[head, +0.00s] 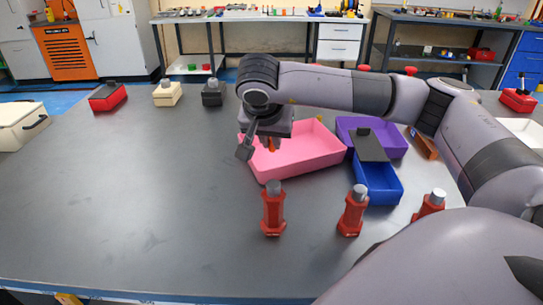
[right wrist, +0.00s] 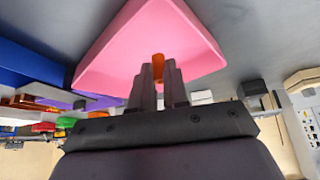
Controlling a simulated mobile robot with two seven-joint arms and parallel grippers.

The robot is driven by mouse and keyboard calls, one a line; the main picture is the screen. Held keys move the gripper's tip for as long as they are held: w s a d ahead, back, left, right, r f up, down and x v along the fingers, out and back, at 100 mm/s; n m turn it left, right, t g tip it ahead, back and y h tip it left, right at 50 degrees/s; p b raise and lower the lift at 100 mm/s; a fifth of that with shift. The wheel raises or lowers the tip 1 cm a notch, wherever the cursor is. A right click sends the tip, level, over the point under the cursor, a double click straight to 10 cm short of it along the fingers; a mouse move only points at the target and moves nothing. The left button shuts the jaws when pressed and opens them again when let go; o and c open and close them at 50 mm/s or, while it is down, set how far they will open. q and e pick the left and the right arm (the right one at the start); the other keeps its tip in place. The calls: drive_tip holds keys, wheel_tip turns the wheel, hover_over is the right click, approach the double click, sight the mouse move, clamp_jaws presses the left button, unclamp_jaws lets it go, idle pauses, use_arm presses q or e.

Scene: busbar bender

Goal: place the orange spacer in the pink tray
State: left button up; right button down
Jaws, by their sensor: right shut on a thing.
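The pink tray (head: 318,150) lies on the grey table, right of centre in the head view, and looks empty inside. It fills the upper middle of the right wrist view (right wrist: 150,30). My right gripper (head: 262,147) is over the left part of the tray, pointing down. In the right wrist view its fingers (right wrist: 158,72) are shut on the orange spacer (right wrist: 158,59), whose end shows between the fingertips. Only a small part of the spacer shows in the head view (head: 272,146). Its height above the tray floor is hard to tell. My left gripper is out of view.
A purple tray (head: 388,137) and a blue tray (head: 380,188) with a dark plate (head: 369,146) across it stand right of the pink tray. Several red posts with grey tops (head: 273,210) stand in front.

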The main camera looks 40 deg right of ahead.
drive_tip(key=shift+f, duration=2.25)
drive_tip(key=shift+f+b, duration=0.25)
drive_tip(key=shift+b, duration=0.1)
drive_tip(key=c, duration=1.1)
unclamp_jaws()
drive_tip(key=shift+r, duration=0.1)
drive_tip(key=shift+r, duration=0.1)
drive_tip(key=shift+a+r+p, duration=0.1)
drive_tip(key=shift+r+p, duration=0.15)
drive_tip(key=shift+p, duration=0.05)
drive_tip(key=v, duration=1.1)
drive_tip(key=shift+s+a+r, duration=0.1)
drive_tip(key=shift+a+r, duration=0.05)
drive_tip(key=shift+r, duration=0.15)
